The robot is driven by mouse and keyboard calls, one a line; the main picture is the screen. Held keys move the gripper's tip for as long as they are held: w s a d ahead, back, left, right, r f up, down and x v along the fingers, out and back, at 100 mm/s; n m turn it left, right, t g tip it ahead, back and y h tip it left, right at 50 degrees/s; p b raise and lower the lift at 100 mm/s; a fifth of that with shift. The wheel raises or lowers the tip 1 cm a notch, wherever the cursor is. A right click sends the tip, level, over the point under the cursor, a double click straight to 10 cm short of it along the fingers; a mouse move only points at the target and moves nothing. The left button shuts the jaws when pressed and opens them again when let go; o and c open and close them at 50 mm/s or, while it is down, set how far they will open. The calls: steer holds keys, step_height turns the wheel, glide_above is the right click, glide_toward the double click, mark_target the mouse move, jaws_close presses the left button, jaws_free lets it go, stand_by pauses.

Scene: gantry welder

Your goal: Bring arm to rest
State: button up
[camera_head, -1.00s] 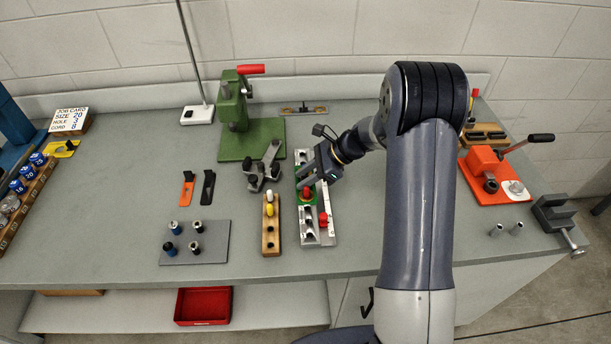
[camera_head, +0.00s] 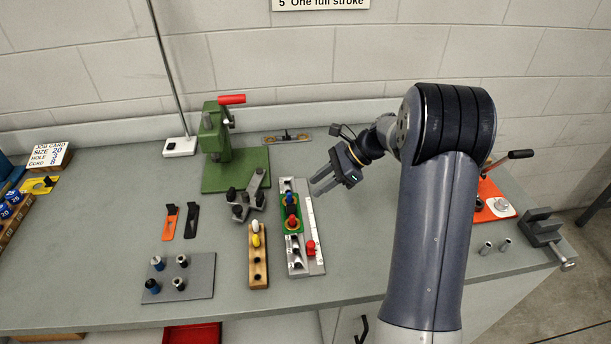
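My gripper (camera_head: 319,187) is at the end of my arm, which reaches in from the lower right. It hangs over the bench just right of the grey fixture rail (camera_head: 299,264). Its two fingers point left and look spread apart, with nothing visible between them. The rail carries a green part (camera_head: 292,225) with blue and red pegs, and a red knob (camera_head: 311,248) lower down. The gripper looks clear of these pegs.
A green press (camera_head: 236,165) with a red handle stands behind. A wooden peg block (camera_head: 258,270), a dark clamp piece (camera_head: 244,200) and a grey plate with posts (camera_head: 190,268) lie left. An orange tool (camera_head: 490,204) and grey vise (camera_head: 541,228) sit right.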

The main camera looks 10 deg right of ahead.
mark_target(290, 204)
stand_by(0.4)
steer(key=p+x, duration=0.1)
steer(key=x, duration=0.9)
steer(key=shift+a+f, duration=0.1)
steer(key=shift+a, duration=0.2)
steer(key=shift+r+p, duration=0.25)
steer(key=shift+p, duration=0.1)
steer(key=shift+d+f, duration=0.15)
